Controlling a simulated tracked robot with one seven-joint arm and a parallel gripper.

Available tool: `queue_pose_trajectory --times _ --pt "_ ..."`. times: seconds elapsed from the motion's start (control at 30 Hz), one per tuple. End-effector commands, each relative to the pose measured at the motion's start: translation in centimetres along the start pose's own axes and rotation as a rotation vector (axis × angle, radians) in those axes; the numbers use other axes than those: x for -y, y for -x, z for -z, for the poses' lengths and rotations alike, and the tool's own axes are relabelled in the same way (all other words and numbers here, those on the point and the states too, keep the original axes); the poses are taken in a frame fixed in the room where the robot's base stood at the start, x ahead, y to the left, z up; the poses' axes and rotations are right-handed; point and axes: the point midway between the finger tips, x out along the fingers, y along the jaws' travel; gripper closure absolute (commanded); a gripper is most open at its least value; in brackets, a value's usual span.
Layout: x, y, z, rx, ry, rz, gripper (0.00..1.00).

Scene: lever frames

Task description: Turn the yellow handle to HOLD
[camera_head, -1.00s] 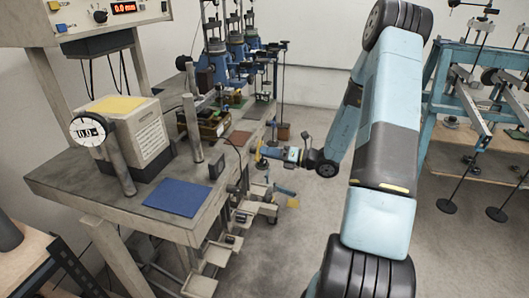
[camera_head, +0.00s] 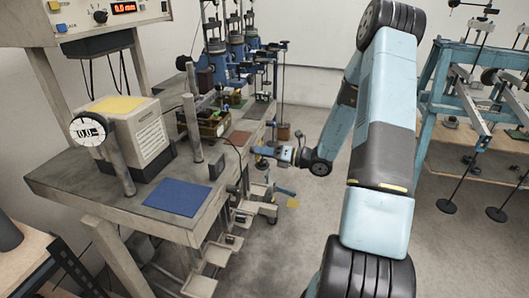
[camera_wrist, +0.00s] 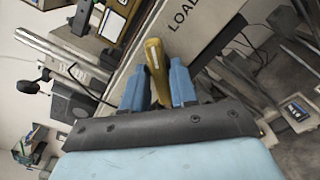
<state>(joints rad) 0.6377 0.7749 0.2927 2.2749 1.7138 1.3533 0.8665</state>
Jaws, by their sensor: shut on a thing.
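The yellow handle (camera_wrist: 155,68) stands between the two blue fingers of my gripper (camera_wrist: 158,88) in the wrist view. The gripper is shut on it. Behind the handle is a pale plate (camera_wrist: 205,28) with the printed word LOAD to the right of the handle. No HOLD mark can be read in either view. In the head view my gripper (camera_head: 266,151) is at the right side of the grey bench frame, small and far off, and the handle there is mostly hidden.
The grey bench (camera_head: 110,195) carries a dial gauge (camera_head: 88,130), a blue mat (camera_head: 178,197) and a boxy unit. Metal brackets (camera_head: 240,225) stick out below my gripper. A blue lever frame (camera_head: 455,85) stands at the right. Open floor lies between.

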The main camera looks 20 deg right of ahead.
Motion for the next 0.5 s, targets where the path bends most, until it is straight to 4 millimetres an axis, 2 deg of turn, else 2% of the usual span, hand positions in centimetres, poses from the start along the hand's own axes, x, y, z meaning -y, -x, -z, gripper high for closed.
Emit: queue_pose_trajectory --times 0.07,0.27,0.5 --pt "0.36 0.65 -0.32 0.001 0.001 0.003 1.00" --pt "0.12 0.12 -0.04 0.000 0.016 0.003 1.00" --pt "0.04 -0.01 0.02 -0.001 0.118 0.002 1.00"
